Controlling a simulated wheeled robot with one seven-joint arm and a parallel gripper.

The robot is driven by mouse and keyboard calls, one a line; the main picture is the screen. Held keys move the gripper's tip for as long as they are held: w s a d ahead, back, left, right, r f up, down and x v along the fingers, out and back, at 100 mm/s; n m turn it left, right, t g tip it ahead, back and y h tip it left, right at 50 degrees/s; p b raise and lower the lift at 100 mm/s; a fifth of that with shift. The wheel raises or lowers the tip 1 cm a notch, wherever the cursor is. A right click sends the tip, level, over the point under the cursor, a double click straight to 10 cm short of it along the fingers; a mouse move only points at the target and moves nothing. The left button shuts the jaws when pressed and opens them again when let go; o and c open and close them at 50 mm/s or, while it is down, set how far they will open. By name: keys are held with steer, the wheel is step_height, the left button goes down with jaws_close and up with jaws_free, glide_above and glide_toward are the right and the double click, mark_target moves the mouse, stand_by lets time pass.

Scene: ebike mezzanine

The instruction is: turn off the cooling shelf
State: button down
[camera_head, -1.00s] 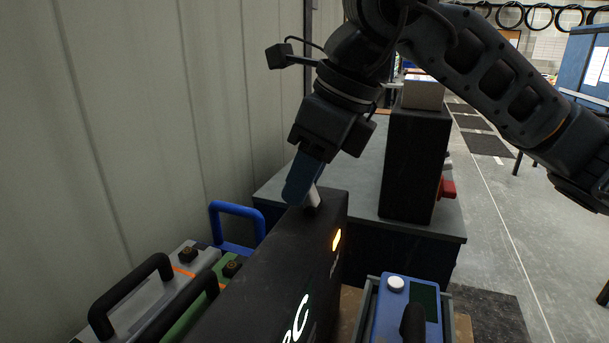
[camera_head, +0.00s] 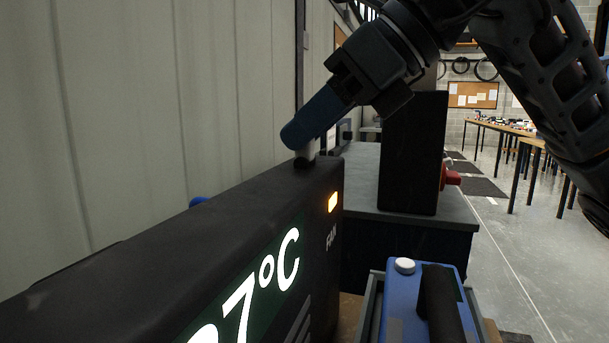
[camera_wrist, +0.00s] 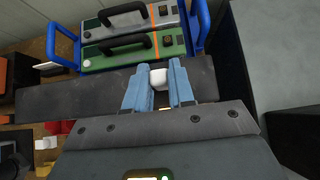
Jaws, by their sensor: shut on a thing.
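The black unit with a green display reading a °C figure (camera_head: 150,235) runs along the lower left; its amber light (camera_head: 333,202) above the word FAN is lit. In the wrist view, the lever's white tip (camera_wrist: 158,78) shows between the two fingers.
A blue pack with a white button (camera_head: 405,266) sits close on the right. A tall black box (camera_head: 412,150) stands on a grey-topped cabinet (camera_head: 355,190) behind. Grey and green packs (camera_wrist: 130,47) lie beside the unit. The wall is close on the left.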

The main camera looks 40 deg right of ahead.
steer(key=t+b, duration=0.1)
steer(key=b, duration=0.1)
steer(key=f+t+y+b, duration=0.1)
steer(key=b, duration=0.2)
steer(key=shift+s+d, duration=0.2)
steer(key=shift+s, duration=0.1)
steer(key=y+b, duration=0.1)
steer(key=b, duration=0.2)
steer(key=shift+s+d+r+t, duration=0.1)
steer(key=shift+s+t, duration=0.05)
steer(key=shift+t, duration=0.25)
steer(key=shift+r, duration=0.15)
steer(key=c, duration=1)
jaws_free()
steer(key=shift+o, duration=0.2)
steer(key=v, duration=0.8)
steer(key=shift+p, duration=0.3)
